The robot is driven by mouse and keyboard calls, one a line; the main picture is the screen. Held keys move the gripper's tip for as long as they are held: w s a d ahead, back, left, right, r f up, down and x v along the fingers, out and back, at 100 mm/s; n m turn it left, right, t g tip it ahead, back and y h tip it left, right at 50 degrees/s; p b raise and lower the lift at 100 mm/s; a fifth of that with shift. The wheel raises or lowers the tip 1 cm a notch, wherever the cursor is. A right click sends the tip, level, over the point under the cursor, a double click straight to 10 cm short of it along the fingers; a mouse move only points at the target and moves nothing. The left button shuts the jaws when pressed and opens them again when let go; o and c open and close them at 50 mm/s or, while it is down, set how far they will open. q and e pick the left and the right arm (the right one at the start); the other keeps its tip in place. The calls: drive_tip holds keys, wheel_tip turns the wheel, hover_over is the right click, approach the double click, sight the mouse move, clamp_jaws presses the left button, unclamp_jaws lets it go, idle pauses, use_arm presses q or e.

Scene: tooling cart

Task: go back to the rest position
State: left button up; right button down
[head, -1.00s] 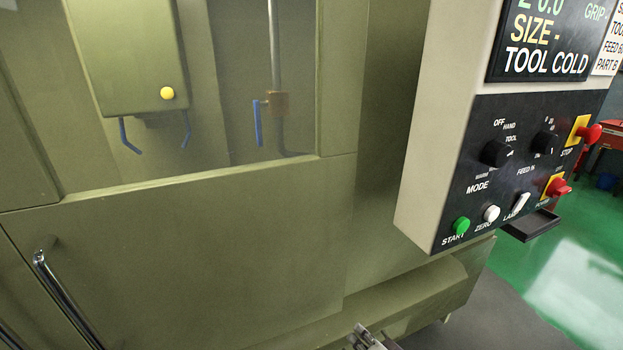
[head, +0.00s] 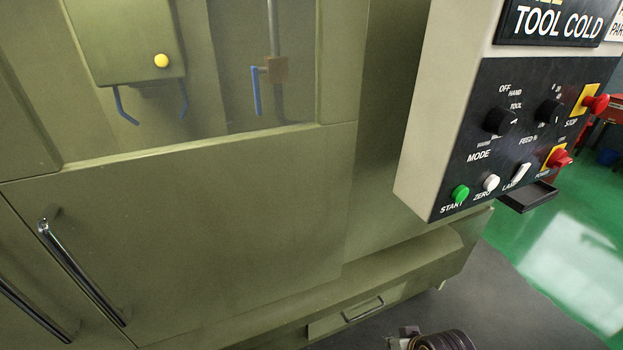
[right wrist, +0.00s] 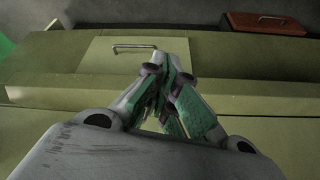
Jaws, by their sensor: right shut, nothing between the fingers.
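My right gripper (right wrist: 165,100) shows in the right wrist view with its fingers together and nothing between them. It is in front of the green machine's lower part, where a drawer (right wrist: 105,58) with a bar handle shows. In the head view a small part of my right arm is at the bottom edge, right of the middle, low in front of the machine (head: 220,220). My left gripper is in neither view.
A control panel (head: 430,130) with knobs and buttons juts out at the right. Chrome handles (head: 85,275) are on the machine's front at the left. A low drawer (head: 360,310) is near the floor.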

drive_tip(key=s+d+f+n+g+h, duration=0.1)
drive_tip(key=s+f, duration=0.2)
drive_tip(key=f, duration=1.3)
drive_tip(key=s+d+f+g, duration=0.1)
drive_tip(key=s+f+g, duration=0.1)
drive_tip(key=f, duration=1.4)
drive_tip(key=s+d+f, duration=0.2)
drive_tip(key=s+f, duration=0.8)
drive_tip(key=s, duration=0.1)
drive_tip(key=s+d+f, duration=0.2)
drive_tip(key=s+f, duration=0.8)
drive_tip(key=s, duration=0.1)
drive_tip(key=shift+s+d+f+g, duration=0.15)
drive_tip(key=shift+s+d+g, duration=0.05)
drive_tip(key=shift+s+g, duration=0.2)
